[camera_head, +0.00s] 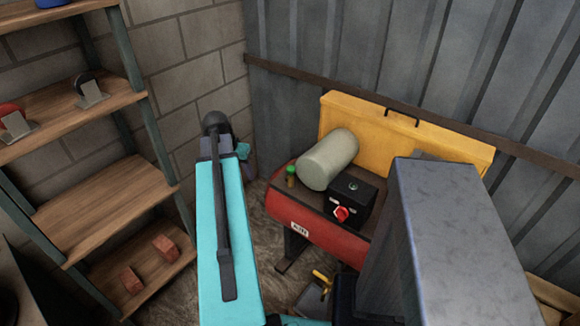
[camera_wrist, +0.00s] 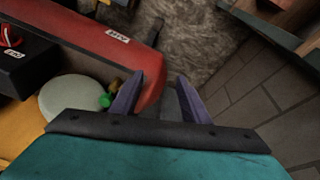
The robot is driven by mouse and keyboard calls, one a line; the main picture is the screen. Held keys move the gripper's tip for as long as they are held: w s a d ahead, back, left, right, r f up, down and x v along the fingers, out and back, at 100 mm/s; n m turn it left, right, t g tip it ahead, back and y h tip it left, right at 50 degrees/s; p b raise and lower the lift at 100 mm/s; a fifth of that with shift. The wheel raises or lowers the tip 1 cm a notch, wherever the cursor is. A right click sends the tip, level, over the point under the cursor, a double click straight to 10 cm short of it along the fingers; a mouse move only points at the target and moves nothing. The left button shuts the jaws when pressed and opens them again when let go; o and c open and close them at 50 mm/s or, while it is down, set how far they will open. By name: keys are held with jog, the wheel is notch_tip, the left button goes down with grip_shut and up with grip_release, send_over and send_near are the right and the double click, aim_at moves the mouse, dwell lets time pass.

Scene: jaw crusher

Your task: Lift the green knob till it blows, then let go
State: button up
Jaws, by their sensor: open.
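The green knob (camera_head: 291,170) tops a small brass-coloured valve on the red air tank (camera_head: 300,218), left of a pale grey-green cylinder (camera_head: 329,161). In the wrist view the green knob (camera_wrist: 105,100) shows just left of my gripper (camera_wrist: 160,82). My gripper is open, its two purple fingers apart with nothing between them. The left finger is close to the valve in the picture; I cannot tell whether it touches. In the head view my gripper is mostly hidden behind my turquoise arm.
A black box (camera_head: 349,200) with a red switch (camera_head: 341,213) stands on the tank beside the cylinder. A yellow case (camera_head: 400,130) is behind, against the corrugated wall. Wooden shelves (camera_head: 100,205) with red blocks stand at the left. Rough floor lies below the tank.

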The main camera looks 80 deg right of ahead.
aim_at(291, 168)
jog(key=s+d+r+m, duration=0.1)
jog(key=s+d+r, duration=0.1)
jog(key=s+r, duration=0.2)
jog(key=s+d+r+m+h, duration=0.1)
jog(key=s+d+r+m, duration=0.1)
jog(key=s, duration=0.7)
notch_tip(291, 168, up, 3)
jog(key=shift+d+f+m+g+b, duration=0.15)
jog(key=shift+d+m+g+b, duration=0.2)
jog(key=shift+d, duration=0.45)
jog(key=shift+f, duration=0.15)
jog(key=shift+p+x, duration=1.15)
jog(key=shift+x, duration=5.6)
jog(key=shift+d, duration=0.1)
